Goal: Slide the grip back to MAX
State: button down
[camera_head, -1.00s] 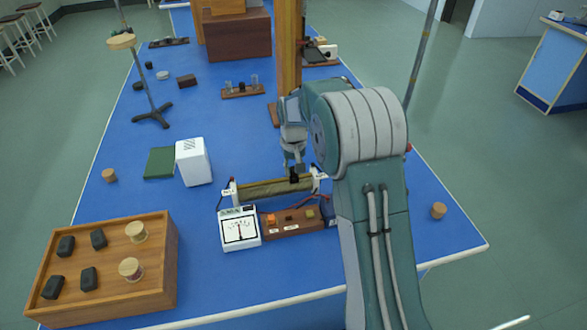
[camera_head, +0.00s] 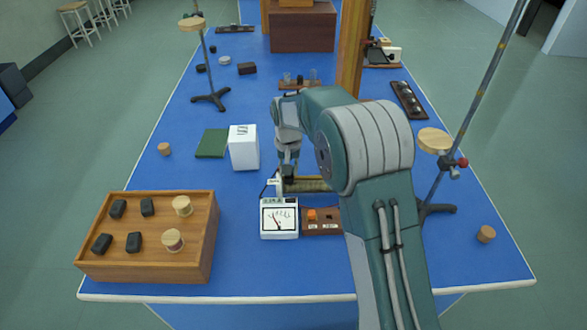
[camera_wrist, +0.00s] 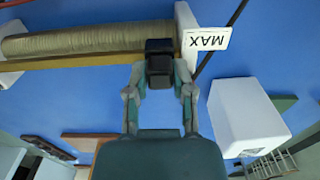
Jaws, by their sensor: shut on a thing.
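The sliding rheostat has a ribbed, khaki-coloured coil (camera_wrist: 90,40) between white end blocks. In the wrist view, the end at right carries a white MAX label (camera_wrist: 207,41), seen upside down. The black grip (camera_wrist: 158,51) sits on the rail close to this MAX end block. A small gap or contact there is hard to tell. My gripper (camera_wrist: 158,76) is shut on the grip, one finger on each side. In the head view, my gripper (camera_head: 284,180) is at the left end of the coil (camera_head: 308,184), and my arm hides the right end.
A white meter (camera_head: 279,219) and a brown switch board (camera_head: 321,227) stand in front of the rheostat. A white box (camera_head: 244,148) stands just left, behind it. A wooden tray (camera_head: 150,266) lies front left, and a clamp stand (camera_head: 436,180) is at right.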

jog(key=c, duration=0.5)
grip_release()
jog(key=shift+a+f, duration=0.1)
jog(key=shift+a, duration=0.15)
jog(key=shift+c, duration=0.2)
jog(key=shift+o, duration=0.3)
jog(key=shift+a, duration=0.3)
jog(key=shift+d, duration=0.15)
jog(key=shift+d+r, duration=0.1)
jog(key=shift+r, duration=0.1)
jog(key=shift+d+r, duration=0.1)
jog(key=shift+r, duration=0.25)
notch_tip(320, 180, up, 11)
jog(key=shift+a, duration=0.3)
jog(key=shift+f, duration=0.1)
